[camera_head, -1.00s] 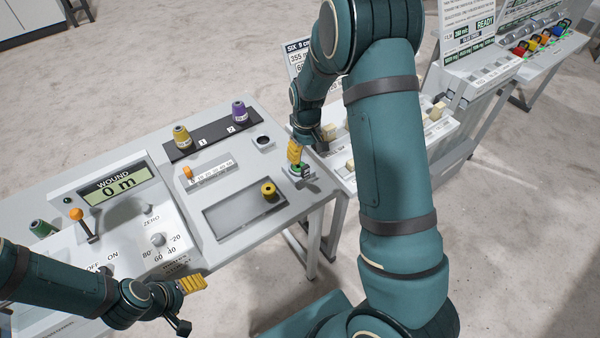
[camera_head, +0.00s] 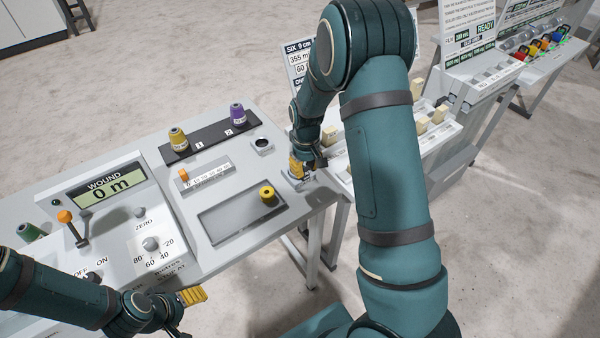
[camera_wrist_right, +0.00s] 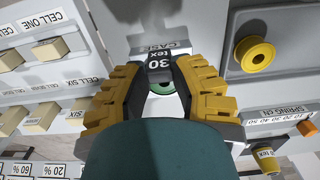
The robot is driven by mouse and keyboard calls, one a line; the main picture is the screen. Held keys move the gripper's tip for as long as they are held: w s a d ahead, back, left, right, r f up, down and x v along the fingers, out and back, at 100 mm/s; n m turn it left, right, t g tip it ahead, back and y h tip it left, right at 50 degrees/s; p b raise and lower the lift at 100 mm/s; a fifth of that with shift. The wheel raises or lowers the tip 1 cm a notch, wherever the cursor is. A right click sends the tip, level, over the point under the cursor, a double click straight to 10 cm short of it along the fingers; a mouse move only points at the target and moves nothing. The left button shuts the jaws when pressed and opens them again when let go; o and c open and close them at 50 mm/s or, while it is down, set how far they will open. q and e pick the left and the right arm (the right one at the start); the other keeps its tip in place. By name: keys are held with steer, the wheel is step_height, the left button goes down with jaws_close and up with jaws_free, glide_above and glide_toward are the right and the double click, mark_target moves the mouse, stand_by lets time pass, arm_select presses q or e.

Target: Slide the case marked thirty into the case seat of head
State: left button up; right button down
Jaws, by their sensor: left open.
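The case marked thirty (camera_wrist_right: 160,66) shows its "30 tex" label in the right wrist view, with a green round part below it. It stands on a pad lettered "CASE", near the right end of the winding table. My right gripper (camera_head: 300,170) is down at this spot; in the right wrist view its yellow fingers (camera_wrist_right: 160,82) lie on both sides of the case. I cannot tell whether they press on it. My left gripper (camera_head: 187,314) is open and empty at the table's front edge. I cannot make out the case seat of a head.
The winding table (camera_head: 228,252) carries a yellow bobbin (camera_head: 267,194) in a tray, yellow (camera_head: 178,140) and purple (camera_head: 238,116) cones, and a "WOUND 0 m" display (camera_head: 103,188). A celled rack (camera_head: 432,136) stands to the right, partly behind my right arm.

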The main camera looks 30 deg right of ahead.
steer(key=shift+r, duration=0.1)
stand_by(0.3)
steer(key=shift+r+p, duration=1.3)
steer(key=shift+r, duration=0.3)
steer(key=shift+r, duration=0.2)
